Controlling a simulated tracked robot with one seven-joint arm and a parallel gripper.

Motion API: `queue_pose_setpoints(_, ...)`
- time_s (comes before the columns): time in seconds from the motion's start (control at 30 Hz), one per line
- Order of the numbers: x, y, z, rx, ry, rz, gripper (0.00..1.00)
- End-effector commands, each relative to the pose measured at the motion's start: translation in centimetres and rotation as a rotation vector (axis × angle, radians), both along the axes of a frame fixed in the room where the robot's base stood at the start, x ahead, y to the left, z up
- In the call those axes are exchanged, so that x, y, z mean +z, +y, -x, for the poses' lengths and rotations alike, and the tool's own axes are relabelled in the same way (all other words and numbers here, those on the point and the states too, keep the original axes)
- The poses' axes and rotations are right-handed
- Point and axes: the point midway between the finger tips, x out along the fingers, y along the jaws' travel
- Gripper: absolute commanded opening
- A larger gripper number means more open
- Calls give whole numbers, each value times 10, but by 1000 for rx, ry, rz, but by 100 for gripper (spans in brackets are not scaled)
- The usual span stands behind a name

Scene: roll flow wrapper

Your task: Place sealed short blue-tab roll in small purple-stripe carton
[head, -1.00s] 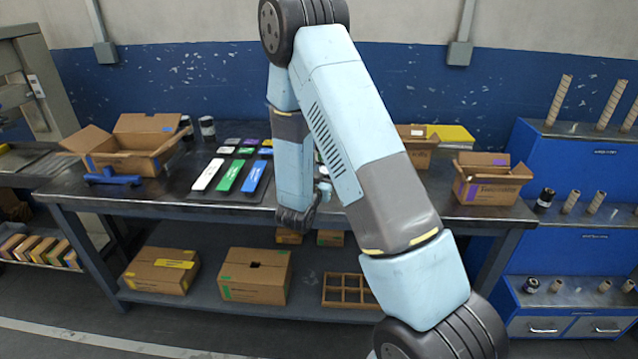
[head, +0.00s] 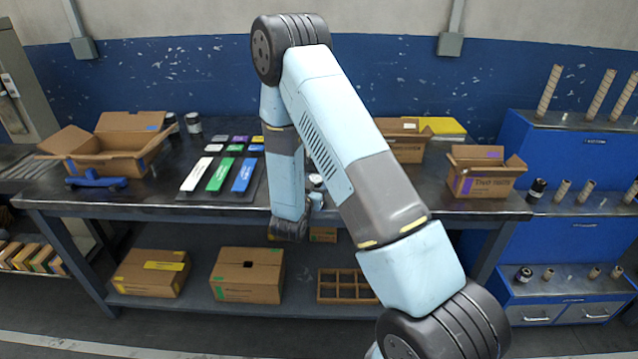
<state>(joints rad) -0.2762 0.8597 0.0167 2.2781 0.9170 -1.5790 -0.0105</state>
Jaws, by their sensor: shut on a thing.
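A small open carton with purple marks (head: 484,184) stands upright on the right end of the workbench, its flaps spread. A purple patch shows on its back flap and a purple stripe on its front. My arm reaches up and folds down over the bench, left of this carton. I cannot make out a sealed short roll with a blue tab. Inside the carton is too dark and small to tell.
The workbench (head: 400,206) also holds a large open carton (head: 112,165) at left, white, green and blue bars (head: 219,175), and another carton (head: 405,140) behind my arm. Boxes (head: 247,276) sit on the lower shelf. A blue rack (head: 590,160) with rolls stands right.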

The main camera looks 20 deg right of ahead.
Motion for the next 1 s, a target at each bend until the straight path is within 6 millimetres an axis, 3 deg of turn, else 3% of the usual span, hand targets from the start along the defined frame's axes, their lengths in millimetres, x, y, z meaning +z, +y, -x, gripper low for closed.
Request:
queue_pose_setpoints(0.2, -4, 0, 0, 0, 0, 0, 27)
queue_pose_setpoints(0.23, -4, 0, 0, -1, 0, 0, 65)
queue_pose_setpoints(0.47, -4, 0, 0, -1, 0, 0, 87)
queue_pose_setpoints(0.87, -4, -1, 0, -1, 2, -1, 87)
queue_pose_setpoints(1.0, -4, 11, 14, 2, 2, 0, 87)
